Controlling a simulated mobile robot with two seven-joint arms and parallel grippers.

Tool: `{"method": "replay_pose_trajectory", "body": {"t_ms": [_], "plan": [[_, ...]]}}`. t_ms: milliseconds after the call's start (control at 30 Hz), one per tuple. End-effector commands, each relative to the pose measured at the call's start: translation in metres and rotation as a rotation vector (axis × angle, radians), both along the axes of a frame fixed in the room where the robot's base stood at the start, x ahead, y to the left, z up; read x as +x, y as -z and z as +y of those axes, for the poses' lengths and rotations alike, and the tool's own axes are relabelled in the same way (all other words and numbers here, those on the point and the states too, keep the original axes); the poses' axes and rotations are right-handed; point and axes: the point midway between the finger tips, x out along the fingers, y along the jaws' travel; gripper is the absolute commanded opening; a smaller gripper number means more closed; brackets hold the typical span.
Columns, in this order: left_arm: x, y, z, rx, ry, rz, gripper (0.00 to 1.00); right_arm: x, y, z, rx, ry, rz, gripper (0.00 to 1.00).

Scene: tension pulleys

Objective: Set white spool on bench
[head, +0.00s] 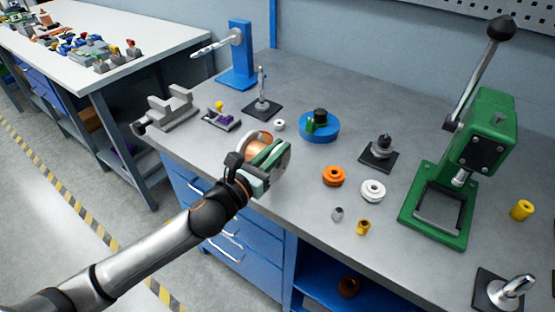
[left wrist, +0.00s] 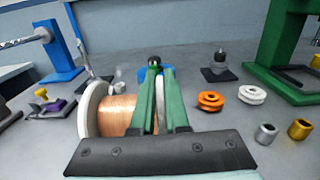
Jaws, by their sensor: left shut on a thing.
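The white spool (head: 257,142), wound with copper wire, is in my left gripper (head: 268,154) near the bench's front edge. In the left wrist view the spool (left wrist: 115,112) lies on its side, with one white flange at the left. The green fingers of my left gripper (left wrist: 160,85) are shut on its other flange. The fingers partly hide that flange. The grey bench (head: 310,75) is under and beyond the spool; whether the spool touches it I cannot tell. My right gripper is not in view.
A blue round tray (head: 319,136), an orange pulley (head: 334,176), a white pulley (head: 373,191) and small bushings stand right of the spool. A grey vise (head: 172,108) and a purple-topped block (head: 221,121) are left. A green press (head: 455,185) stands at right.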

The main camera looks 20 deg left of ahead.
Motion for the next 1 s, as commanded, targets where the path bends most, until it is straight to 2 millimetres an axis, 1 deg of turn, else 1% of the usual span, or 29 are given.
{"method": "replay_pose_trajectory", "body": {"t_ms": [33,133,433,567,600,800,833,1000], "plan": [[-0.002,0.011,-0.002,-0.007,0.002,0.005,0.00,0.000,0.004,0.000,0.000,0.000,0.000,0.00],[-0.001,0.021,-0.002,-0.004,0.001,0.001,0.00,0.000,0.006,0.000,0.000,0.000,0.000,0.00],[-0.001,0.023,-0.002,-0.002,0.003,-0.002,0.00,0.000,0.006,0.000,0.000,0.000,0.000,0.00],[-0.001,0.027,-0.002,-0.001,0.003,-0.001,0.00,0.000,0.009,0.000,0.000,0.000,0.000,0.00],[-0.002,0.028,-0.001,-0.002,0.002,0.004,0.17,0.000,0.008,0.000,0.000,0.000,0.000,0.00],[-0.002,0.028,-0.001,-0.002,0.002,0.004,0.39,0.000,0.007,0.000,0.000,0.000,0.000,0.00],[-0.002,0.028,-0.001,-0.002,0.002,0.004,0.42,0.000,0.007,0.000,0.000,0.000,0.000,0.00],[-0.002,0.027,-0.001,-0.002,0.002,0.004,0.42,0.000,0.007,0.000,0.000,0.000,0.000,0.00]]}}
